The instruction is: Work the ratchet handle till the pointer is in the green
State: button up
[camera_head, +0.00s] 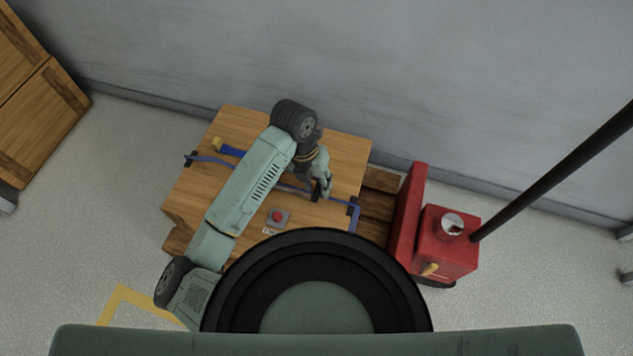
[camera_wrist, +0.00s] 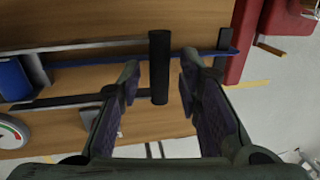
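My gripper (camera_wrist: 160,64) is open, with one finger on each side of the grip bar and gaps showing between. In the head view my gripper (camera_head: 322,182) is over the right part of the wooden crate (camera_head: 345,150). A round gauge (camera_wrist: 11,133) with red and green marks is cut off at the wrist view's left edge; its pointer cannot be read. My arm hides much of the ratchet in the head view.
A blue strap (camera_head: 210,160) crosses the crate. A red button (camera_head: 277,216) sits on the crate's top. A red truck-like machine (camera_head: 447,245) with a dark pole stands to the right. The grey wall is behind; other crates (camera_head: 30,105) stand far left.

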grip_shut()
dwell(0.6)
